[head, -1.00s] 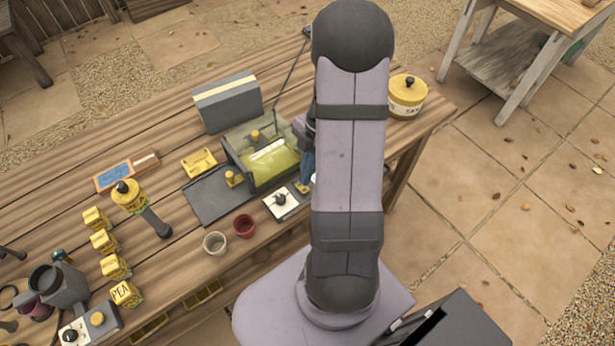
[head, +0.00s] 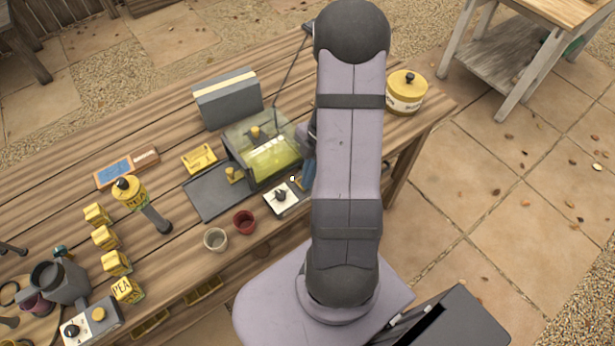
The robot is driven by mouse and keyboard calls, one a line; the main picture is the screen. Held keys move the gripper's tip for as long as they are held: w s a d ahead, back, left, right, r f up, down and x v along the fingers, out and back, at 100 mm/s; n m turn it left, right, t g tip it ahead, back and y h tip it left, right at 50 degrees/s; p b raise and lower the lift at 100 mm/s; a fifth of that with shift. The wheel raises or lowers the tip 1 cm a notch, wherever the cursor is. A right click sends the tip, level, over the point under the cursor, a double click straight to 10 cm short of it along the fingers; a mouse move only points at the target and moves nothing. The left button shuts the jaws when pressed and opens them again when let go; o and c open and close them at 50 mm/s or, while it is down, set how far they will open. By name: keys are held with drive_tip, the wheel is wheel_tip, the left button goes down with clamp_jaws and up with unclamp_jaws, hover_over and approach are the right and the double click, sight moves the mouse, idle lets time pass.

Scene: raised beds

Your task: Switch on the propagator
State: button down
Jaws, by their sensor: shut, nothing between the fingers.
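The propagator (head: 240,142) is a dark tray with a clear lid and a yellow knob, near the middle of the bench. Its inside looks bright yellow-green. In front of it lies a small white-topped control box (head: 283,199) with a dark knob. My gripper (head: 302,185) is just right of this box, at the propagator's front right corner. It is shut and empty, and my arm hides much of it. A small white spot shows beside it; I cannot tell what it is. Whether the gripper touches the box cannot be told.
A second control box (head: 92,322) with a dark knob and yellow button sits at the front left. Two small pots, one red (head: 244,222) and one pale (head: 215,239), stand left of the white-topped box. A yellow tin (head: 405,94) stands at the right end.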

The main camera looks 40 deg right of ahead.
drive_tip(key=shift+s+p, duration=0.1)
drive_tip(key=shift+p, duration=0.2)
drive_tip(key=shift+w, duration=0.2)
drive_tip(key=shift+w+r, duration=0.15)
drive_tip(key=shift+w, duration=0.5)
drive_tip(key=r+p, duration=0.2)
drive_tip(key=r, duration=0.1)
drive_tip(key=r+p, duration=0.1)
drive_tip(key=r, duration=0.1)
drive_tip(key=shift+s, duration=0.25)
wheel_tip(320, 180, up, 8)
drive_tip(key=s+d+b, duration=0.2)
drive_tip(key=b, duration=0.1)
drive_tip(key=shift+d+r, duration=0.15)
drive_tip(key=shift+d, duration=0.25)
